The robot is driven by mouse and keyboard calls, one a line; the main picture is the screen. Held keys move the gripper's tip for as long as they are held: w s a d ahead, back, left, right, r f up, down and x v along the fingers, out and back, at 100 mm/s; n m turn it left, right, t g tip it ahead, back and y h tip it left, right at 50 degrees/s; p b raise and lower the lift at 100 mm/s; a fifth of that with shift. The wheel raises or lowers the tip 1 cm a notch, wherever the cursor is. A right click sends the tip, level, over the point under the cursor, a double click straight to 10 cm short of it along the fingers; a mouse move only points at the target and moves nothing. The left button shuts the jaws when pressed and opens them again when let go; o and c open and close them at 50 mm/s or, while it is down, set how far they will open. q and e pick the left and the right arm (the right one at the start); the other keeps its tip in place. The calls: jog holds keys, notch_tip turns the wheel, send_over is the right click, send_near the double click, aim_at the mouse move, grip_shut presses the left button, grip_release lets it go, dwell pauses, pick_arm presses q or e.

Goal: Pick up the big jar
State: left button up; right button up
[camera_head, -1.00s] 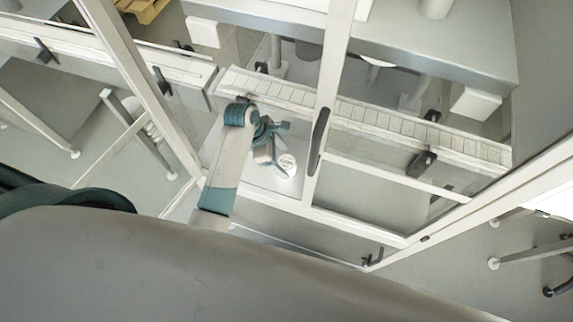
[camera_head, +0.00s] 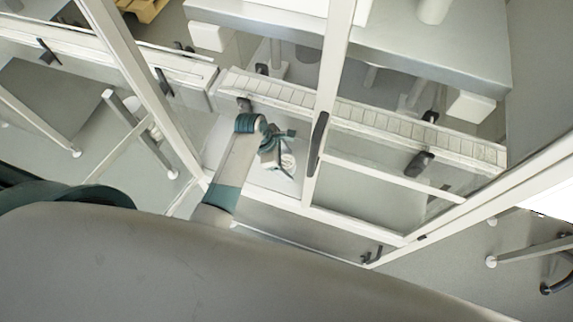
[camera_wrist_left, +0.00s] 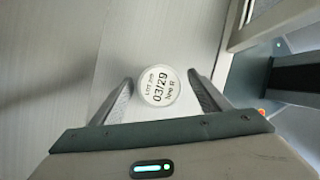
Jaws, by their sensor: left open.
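My left gripper (camera_wrist_left: 158,88) is open, with one finger on each side of the jar in the picture. In the head view my left gripper (camera_head: 282,158) is over the jar from the upper left. I cannot tell whether the fingers touch it. My right gripper is not in view.
A white frame post with a dark handle (camera_head: 319,143) stands just right of the jar. A segmented conveyor (camera_head: 370,118) runs behind it. A grey surface (camera_wrist_left: 60,60) lies around the jar. A white frame edge (camera_wrist_left: 255,25) is at upper right in the wrist view.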

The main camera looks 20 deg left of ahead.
aim_at(290, 161)
pick_arm(q)
jog(key=c, duration=1.3)
jog(key=shift+o, duration=0.2)
jog(key=shift+r, duration=0.15)
jog(key=shift+w+r+b, duration=0.1)
jog(key=shift+r+b, duration=0.45)
jog(key=shift+r, duration=0.85)
jog(key=s+b, duration=0.4)
jog(key=s, duration=1.4)
jog(key=shift+a+r+b, duration=0.2)
jog(key=shift+a+b, duration=0.1)
jog(key=shift+b, duration=0.1)
